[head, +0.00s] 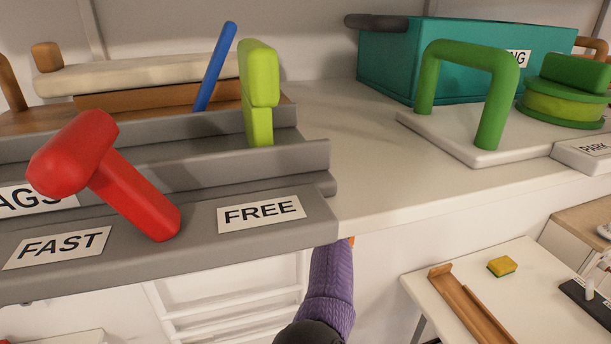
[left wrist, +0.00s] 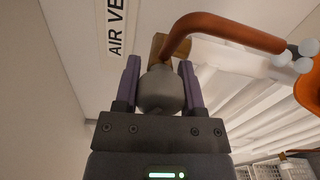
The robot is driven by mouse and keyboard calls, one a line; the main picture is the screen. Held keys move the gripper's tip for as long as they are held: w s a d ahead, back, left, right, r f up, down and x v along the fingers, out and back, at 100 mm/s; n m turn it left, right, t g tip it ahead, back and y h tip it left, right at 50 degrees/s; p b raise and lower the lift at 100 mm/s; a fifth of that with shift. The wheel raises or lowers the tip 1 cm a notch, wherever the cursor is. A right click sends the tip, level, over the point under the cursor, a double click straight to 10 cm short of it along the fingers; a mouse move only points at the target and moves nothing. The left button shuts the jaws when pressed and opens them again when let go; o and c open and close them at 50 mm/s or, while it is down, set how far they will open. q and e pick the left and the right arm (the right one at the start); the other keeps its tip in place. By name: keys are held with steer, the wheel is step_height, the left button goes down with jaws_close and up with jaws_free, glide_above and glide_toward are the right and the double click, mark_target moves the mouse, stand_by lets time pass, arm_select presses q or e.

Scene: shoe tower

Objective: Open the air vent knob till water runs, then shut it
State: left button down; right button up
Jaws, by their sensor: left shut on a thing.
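In the left wrist view, a grey rounded knob (left wrist: 160,92) sits below a brass fitting (left wrist: 157,47), near a label reading "AIR VE" (left wrist: 115,30). My left gripper (left wrist: 160,72) has its purple fingers on either side of the knob and is shut on it. A copper pipe (left wrist: 225,27) bends from the fitting to the right. Several pale round blobs, which look like water drops, are at its end (left wrist: 306,50). In the head view a purple arm part (head: 331,280) reaches up under the shelf edge; the gripper's tips and the knob are hidden there. My right gripper is not in view.
The grey shelf front (head: 190,235) carries a red lever (head: 115,180) between "FAST" and "FREE" labels. A lime handle (head: 259,90), green arch (head: 470,65) and teal crate (head: 440,65) stand above. An orange vessel (left wrist: 309,92) is near the pipe's end. A lower table (head: 450,275) holds a sponge (head: 502,266).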

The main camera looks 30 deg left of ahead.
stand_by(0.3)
arm_select(q)
steer(key=shift+f, duration=0.1)
steer(key=shift+c, duration=0.9)
jaws_free()
